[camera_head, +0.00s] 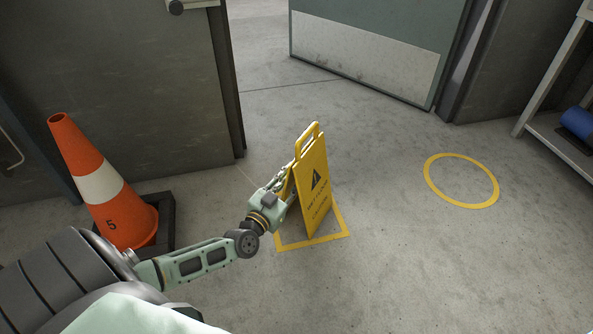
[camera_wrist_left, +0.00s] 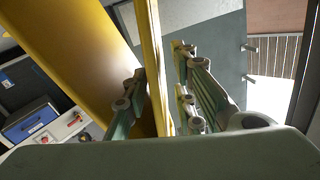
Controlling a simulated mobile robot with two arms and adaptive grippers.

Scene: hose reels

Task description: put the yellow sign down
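The yellow sign (camera_head: 312,187), a folding wet-floor board with a handle loop at its top, is upright inside a yellow square outline (camera_head: 337,236) on the floor. Its base appears to be on the floor. My left gripper (camera_head: 285,187) is at the sign's left side, its fingertips partly hidden by the sign. In the left wrist view, the fingers stand apart on either side of a thin yellow panel of the sign (camera_wrist_left: 155,60), and a gap shows beside the right finger. My right gripper is not in view.
An orange and white cone (camera_head: 98,185) stands on a dark base left of my left arm. A yellow circle (camera_head: 461,181) is marked on clear floor to the right. A shelf (camera_head: 560,135) with a blue roll (camera_head: 578,124) stands at far right. A door (camera_head: 375,50) is behind.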

